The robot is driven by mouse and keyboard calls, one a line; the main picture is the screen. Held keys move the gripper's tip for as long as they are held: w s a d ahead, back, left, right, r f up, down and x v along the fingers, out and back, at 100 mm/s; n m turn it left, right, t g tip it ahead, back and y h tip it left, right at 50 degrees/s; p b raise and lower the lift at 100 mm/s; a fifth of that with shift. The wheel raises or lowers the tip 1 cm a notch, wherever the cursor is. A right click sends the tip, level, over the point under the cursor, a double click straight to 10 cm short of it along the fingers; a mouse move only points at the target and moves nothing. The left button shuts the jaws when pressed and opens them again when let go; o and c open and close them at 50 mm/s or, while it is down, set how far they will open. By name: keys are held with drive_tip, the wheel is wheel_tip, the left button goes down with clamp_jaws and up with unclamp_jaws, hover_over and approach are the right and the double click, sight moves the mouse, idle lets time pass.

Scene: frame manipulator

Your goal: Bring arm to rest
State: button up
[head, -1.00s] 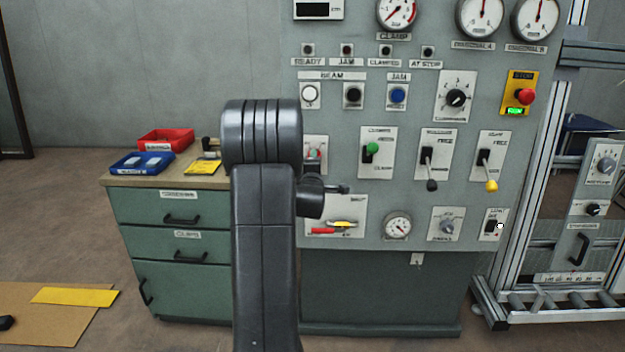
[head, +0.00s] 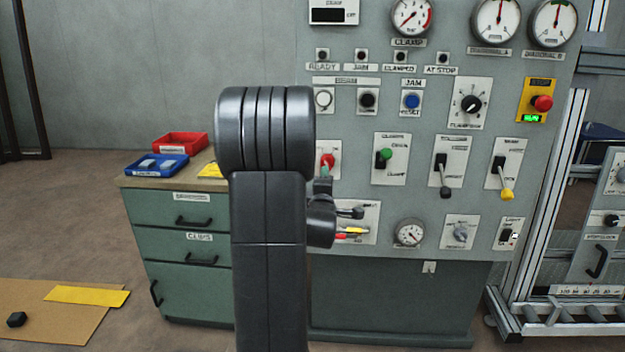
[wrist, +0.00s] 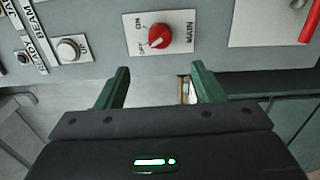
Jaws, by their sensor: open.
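My arm (head: 268,200) stands upright in the middle of the head view, in front of the control panel (head: 470,205). It hides part of the panel and the cabinet. My gripper (wrist: 161,86) is open, its two green fingers apart with nothing between them in the wrist view. In the head view only a little green of it shows beside the arm, below the red MAIN knob (head: 327,160). The knob also shows in the wrist view (wrist: 158,37), beyond the fingertips and apart from them.
A green drawer cabinet (head: 180,240) stands left of my arm, with a blue bin (head: 157,170) and a red bin (head: 180,142) on top. A metal frame (head: 545,210) stands at right. A board (head: 60,318) with a yellow strip lies on the floor at left.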

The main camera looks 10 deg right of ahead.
drive_tip(key=x, duration=1.3)
drive_tip(key=shift+w+p, duration=0.35)
drive_tip(key=shift+p, duration=0.1)
drive_tip(key=shift+d, duration=0.1)
